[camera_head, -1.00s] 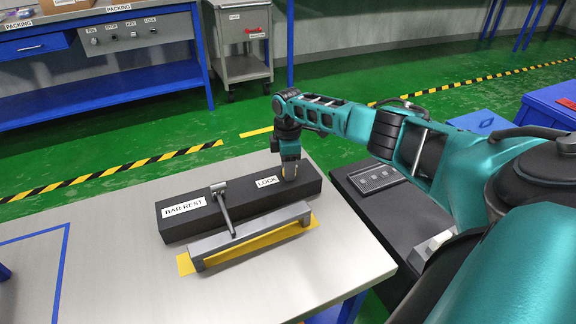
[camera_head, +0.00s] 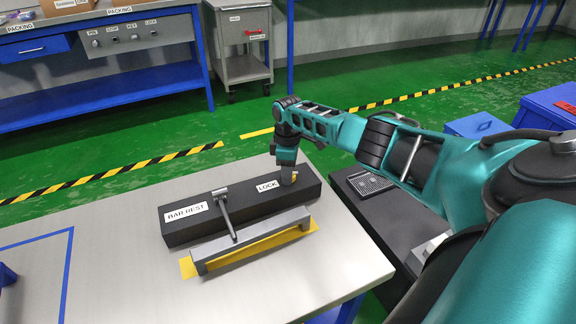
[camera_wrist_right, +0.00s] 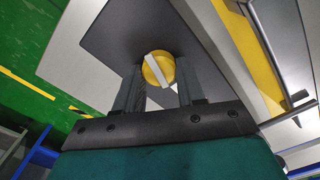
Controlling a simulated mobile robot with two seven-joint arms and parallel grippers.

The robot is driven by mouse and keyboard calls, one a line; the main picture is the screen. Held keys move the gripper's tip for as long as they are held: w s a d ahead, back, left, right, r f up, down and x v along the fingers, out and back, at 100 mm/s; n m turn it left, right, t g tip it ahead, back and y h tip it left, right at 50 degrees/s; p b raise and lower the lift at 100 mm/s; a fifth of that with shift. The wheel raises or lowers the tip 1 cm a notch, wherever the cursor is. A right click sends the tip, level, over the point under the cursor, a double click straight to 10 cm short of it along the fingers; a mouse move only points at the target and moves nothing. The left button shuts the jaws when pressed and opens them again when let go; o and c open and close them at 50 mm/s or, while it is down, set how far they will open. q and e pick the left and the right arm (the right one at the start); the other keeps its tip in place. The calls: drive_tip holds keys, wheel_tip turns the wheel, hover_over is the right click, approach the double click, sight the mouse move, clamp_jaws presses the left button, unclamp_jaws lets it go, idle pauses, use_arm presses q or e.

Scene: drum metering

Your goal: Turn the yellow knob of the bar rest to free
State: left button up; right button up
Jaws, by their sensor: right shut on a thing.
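The bar rest is a long black block (camera_head: 236,213) on the table, labelled BAR REST and LOCK. Its yellow knob (camera_head: 295,175) is at the right end of the block's top, mostly hidden by my gripper in the head view. In the right wrist view the round yellow knob (camera_wrist_right: 149,71) with a pale stripe across it sits between the two fingers. My right gripper (camera_head: 289,177) points down over the knob and is shut on it. A grey arm (camera_head: 225,214) reaches from the block over a grey bar (camera_head: 256,237). My left gripper is out of view.
The grey bar stands over a yellow patch (camera_head: 240,256) in front of the block. The steel tabletop (camera_head: 110,265) is clear to the left, with a blue taped outline. A dark unit (camera_head: 385,215) stands right of the table, under my arm.

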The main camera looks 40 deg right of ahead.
drive_tip(key=m+p, duration=0.1)
drive_tip(key=m, duration=0.2)
drive_tip(key=shift+m+p, duration=0.3)
drive_tip(key=shift+m, duration=0.1)
drive_tip(key=m+p, duration=0.1)
drive_tip(key=m, duration=0.2)
drive_tip(key=shift+m, duration=0.3)
drive_tip(key=m+p, duration=0.1)
drive_tip(key=m, duration=0.3)
drive_tip(key=shift+d, duration=0.1)
drive_tip(key=shift+m, duration=1.4)
drive_tip(key=shift+d+m, duration=0.1)
drive_tip(key=shift+m, duration=0.2)
drive_tip(key=o, duration=1.1)
drive_tip(key=shift+c, duration=0.2)
drive_tip(key=shift+r, duration=0.1)
